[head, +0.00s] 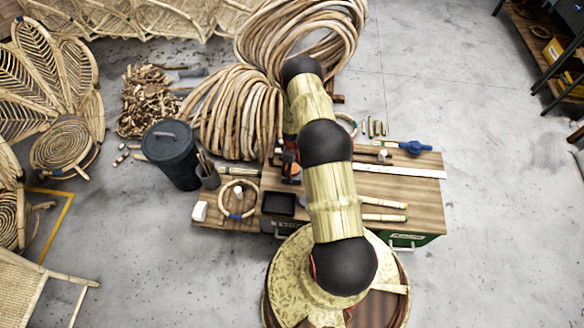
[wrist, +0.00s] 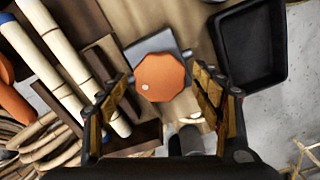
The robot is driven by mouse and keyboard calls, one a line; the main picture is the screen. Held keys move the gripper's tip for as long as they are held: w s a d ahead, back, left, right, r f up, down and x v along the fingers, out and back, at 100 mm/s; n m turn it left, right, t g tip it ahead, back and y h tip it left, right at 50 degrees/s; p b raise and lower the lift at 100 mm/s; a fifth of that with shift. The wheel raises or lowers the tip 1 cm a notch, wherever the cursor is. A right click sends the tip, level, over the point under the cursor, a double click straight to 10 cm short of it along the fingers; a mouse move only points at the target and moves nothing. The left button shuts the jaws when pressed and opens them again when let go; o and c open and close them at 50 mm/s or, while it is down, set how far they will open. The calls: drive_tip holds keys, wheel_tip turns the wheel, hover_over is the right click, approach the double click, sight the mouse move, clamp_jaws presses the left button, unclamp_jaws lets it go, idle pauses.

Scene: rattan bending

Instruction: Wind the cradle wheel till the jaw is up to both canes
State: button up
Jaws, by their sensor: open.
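The cradle wheel (wrist: 160,77) is an orange, eight-sided knob with a small pale dot, above a grey metal plate in the wrist view. My gripper (wrist: 161,80) is open, with one finger on each side of the wheel; I cannot tell whether either touches it. Two pale canes (wrist: 66,48) (wrist: 40,72) lie side by side to the left. Dark wooden cradle blocks (wrist: 103,62) lie between the wheel and the canes. I cannot tell whether the jaw touches a cane. In the head view my arm hides most of the cradle.
A black tray (wrist: 222,50) lies right of the wheel; it also shows in the head view (head: 278,203). The wooden bench (head: 425,205) has a blue-handled tool (head: 415,148) at its far right. A dark bin (head: 172,152) stands left. Coiled rattan (head: 228,108) lies behind.

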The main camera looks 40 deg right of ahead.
drive_tip(key=c, duration=0.3)
drive_tip(key=c, duration=0.8)
drive_tip(key=shift+c, duration=0.3)
